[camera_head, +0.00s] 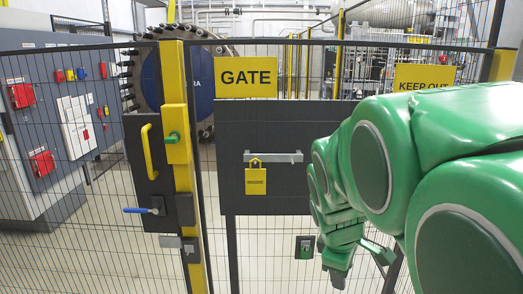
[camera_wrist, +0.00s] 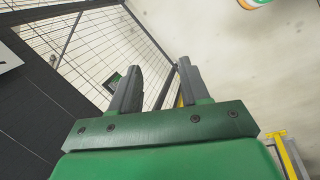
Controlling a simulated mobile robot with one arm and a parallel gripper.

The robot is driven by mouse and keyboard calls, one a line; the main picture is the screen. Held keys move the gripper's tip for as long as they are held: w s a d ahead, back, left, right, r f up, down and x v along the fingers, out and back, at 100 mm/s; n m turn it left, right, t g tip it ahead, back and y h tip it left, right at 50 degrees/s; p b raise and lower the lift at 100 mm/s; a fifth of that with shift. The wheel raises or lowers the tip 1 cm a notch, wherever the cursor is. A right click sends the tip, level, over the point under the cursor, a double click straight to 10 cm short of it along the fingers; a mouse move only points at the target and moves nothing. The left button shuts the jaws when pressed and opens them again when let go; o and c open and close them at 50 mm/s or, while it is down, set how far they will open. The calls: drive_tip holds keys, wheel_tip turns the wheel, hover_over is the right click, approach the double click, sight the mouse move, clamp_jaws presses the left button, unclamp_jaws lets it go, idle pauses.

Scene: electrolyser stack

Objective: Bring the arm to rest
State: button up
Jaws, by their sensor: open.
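My green arm comes in from the right in the head view and hangs down in front of the fence. My gripper (camera_head: 357,268) is at the lower end of the arm, in front of the fence mesh. In the wrist view the gripper (camera_wrist: 158,85) has its two grey fingers apart, with nothing between them. Beyond the fingers are mesh and pale floor. The fingertips show only partly in the head view.
A mesh fence gate with a GATE sign (camera_head: 246,77) stands ahead. A yellow padlock (camera_head: 256,181) hangs on its dark panel. A KEEP OUT sign (camera_head: 424,78) is behind my arm.

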drive_tip(key=s+a+f+m+g+y, duration=0.1)
drive_tip(key=s+m, duration=0.4)
drive_tip(key=s, duration=0.6)
drive_tip(key=s+a+f+m+g+y, duration=0.1)
drive_tip(key=s+m+g, duration=0.2)
drive_tip(key=s, duration=0.9)
drive_tip(key=m, duration=0.3)
drive_tip(key=shift+s+a+f+m, duration=0.25)
drive_tip(key=shift+s+m, duration=0.05)
